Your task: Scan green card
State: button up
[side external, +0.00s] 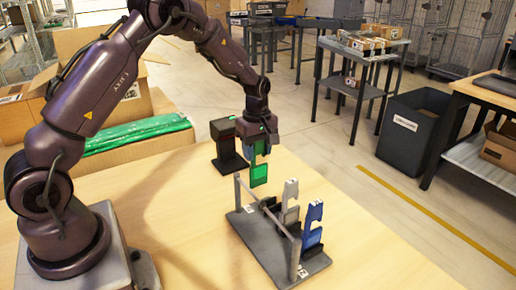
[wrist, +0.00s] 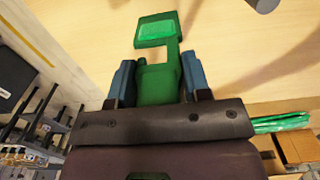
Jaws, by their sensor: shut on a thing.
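My gripper (side external: 259,149) is shut on the green card (side external: 259,176), which hangs below the fingers in the side view, above the table and near the back end of the card rack (side external: 240,225). In the wrist view the green card (wrist: 158,85) sits between the two blue fingers of my gripper (wrist: 158,64), its notched end with a bright green panel pointing away. A dark scanner-like box on a stand (side external: 228,145) is just left of my gripper, apart from the card. The card's gripped part is partly hidden in the side view.
The rack holds a light grey card (side external: 290,203) and a blue card (side external: 312,228), both upright. A rail runs along its left side. A cardboard box with green packets (side external: 135,133) is at the left behind the table. The wooden table (side external: 390,250) is clear on the right.

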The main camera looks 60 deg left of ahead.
jog(key=shift+r, duration=0.1)
jog(key=d+r, duration=0.4)
jog(key=r, duration=0.1)
jog(key=shift+d+r, duration=0.15)
jog(key=shift+r, duration=0.1)
